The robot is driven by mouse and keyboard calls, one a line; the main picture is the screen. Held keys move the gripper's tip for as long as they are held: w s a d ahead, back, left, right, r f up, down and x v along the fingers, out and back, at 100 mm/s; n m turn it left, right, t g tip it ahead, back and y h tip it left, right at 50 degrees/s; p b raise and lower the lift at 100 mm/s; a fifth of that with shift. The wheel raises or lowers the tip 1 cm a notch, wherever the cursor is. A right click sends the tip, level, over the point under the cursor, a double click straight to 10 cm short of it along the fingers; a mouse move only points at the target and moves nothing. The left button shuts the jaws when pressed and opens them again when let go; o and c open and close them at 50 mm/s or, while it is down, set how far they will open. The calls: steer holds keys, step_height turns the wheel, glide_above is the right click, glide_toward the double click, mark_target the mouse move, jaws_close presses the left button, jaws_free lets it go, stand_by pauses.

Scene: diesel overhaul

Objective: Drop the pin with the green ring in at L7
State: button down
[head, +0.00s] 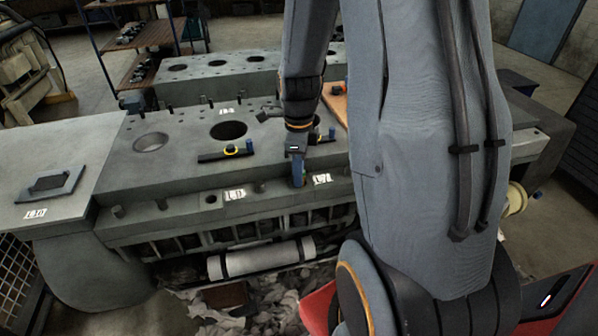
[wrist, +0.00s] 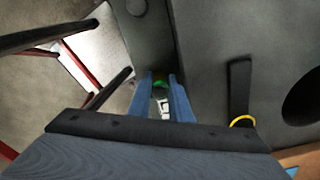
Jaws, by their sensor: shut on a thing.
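My gripper (head: 298,178) points down just left of the L7 label (head: 322,179) at the front edge of the engine block. In the wrist view my gripper (wrist: 160,82) has its blue fingers closed around the pin with the green ring (wrist: 160,85). Only the ring and a pale part below it show between the fingers. In the head view the fingers hide the pin. The hole at L7 is not visible, and I cannot tell whether the pin's lower end is in it.
A black holder with a yellow ring (head: 230,151) lies on the block (head: 180,175), left of my gripper. It also shows in the wrist view (wrist: 242,121). A label reading about L11 (head: 235,194) and an open hole (head: 211,199) are farther left. A large bore (head: 229,130) lies behind.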

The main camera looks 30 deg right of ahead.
steer(key=shift+f, duration=0.2)
steer(key=c, duration=1.5)
jaws_free()
steer(key=shift+c, duration=0.2)
steer(key=shift+c, duration=0.5)
steer(key=shift+o, duration=0.4)
steer(key=shift+w+r, duration=0.1)
steer(key=shift+r, duration=0.05)
